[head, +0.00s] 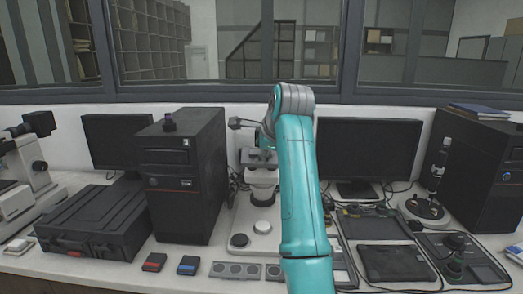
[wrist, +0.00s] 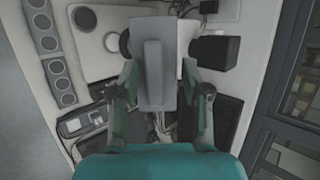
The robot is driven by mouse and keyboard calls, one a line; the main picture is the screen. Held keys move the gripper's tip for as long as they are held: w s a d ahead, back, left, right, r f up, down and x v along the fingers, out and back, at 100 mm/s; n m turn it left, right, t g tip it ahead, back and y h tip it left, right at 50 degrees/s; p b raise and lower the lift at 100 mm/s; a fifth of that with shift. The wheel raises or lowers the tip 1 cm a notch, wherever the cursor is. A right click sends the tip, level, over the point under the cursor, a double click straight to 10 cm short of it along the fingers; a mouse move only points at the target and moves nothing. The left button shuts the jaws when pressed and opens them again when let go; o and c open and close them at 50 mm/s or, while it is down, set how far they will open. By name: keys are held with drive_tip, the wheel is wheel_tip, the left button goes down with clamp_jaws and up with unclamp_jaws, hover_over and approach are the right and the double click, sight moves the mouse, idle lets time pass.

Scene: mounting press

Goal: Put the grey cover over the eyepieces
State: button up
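The grey cover (wrist: 152,88) is between the two fingers of my gripper (wrist: 158,76) in the wrist view. The fingers lie along its left and right sides and appear shut on it. In the head view a grey piece that looks like the cover (head: 257,157) shows beside my teal arm, above the white middle microscope (head: 262,226). The fingers there are mostly behind the arm. I cannot make out the eyepieces; the cover and arm hide that part. I cannot tell whether the cover touches the microscope.
A black computer tower (head: 184,180) stands close left of the microscope and a monitor (head: 368,152) behind right. A dark block (wrist: 213,51) sits close right of the cover. A black case (head: 98,220) lies left. Trays (head: 395,262) and small boxes crowd the bench front.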

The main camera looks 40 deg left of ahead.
drive_tip(key=shift+d, duration=0.1)
drive_tip(key=v, duration=1.2)
drive_tip(key=shift+f, duration=0.1)
